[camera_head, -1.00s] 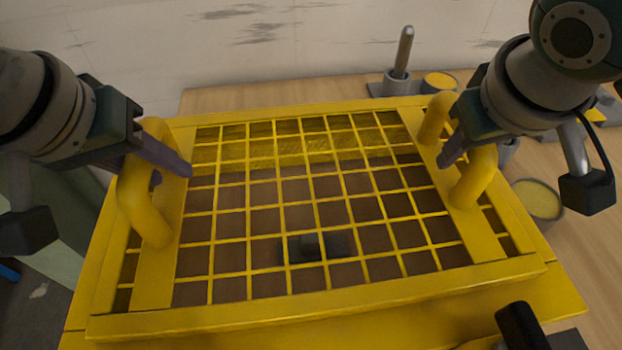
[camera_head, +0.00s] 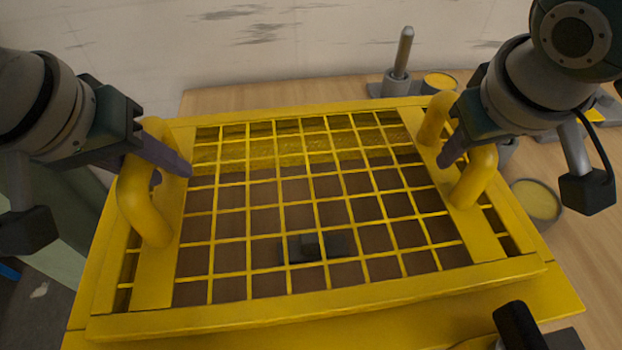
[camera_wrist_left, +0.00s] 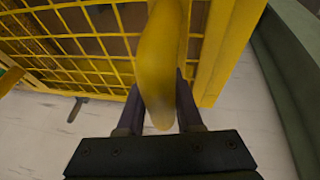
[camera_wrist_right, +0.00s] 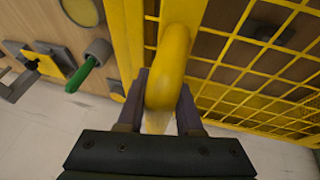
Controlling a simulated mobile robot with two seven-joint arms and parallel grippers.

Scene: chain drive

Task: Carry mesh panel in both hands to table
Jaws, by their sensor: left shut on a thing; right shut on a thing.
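The mesh panel (camera_head: 330,309) is a yellow frame with a wire grid and a looped handle near each side. In the head view it lies over a yellow-sided structure, and I cannot tell whether it touches it. My left gripper (camera_head: 165,165) is shut on the left handle (camera_head: 148,215); its fingers straddle that handle in the left wrist view (camera_wrist_left: 160,90). My right gripper (camera_head: 448,150) is shut on the right handle (camera_head: 476,178); the right wrist view shows the same grasp (camera_wrist_right: 166,85). A dark block (camera_head: 313,247) shows beneath the grid.
A wooden table (camera_head: 590,225) extends behind and to the right. On it stand a post in a grey base (camera_head: 401,62), a yellow-topped round part (camera_head: 440,81) and a grey cup with yellow inside (camera_head: 538,199). A black handle (camera_head: 521,325) is at the front right. A pale wall is behind.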

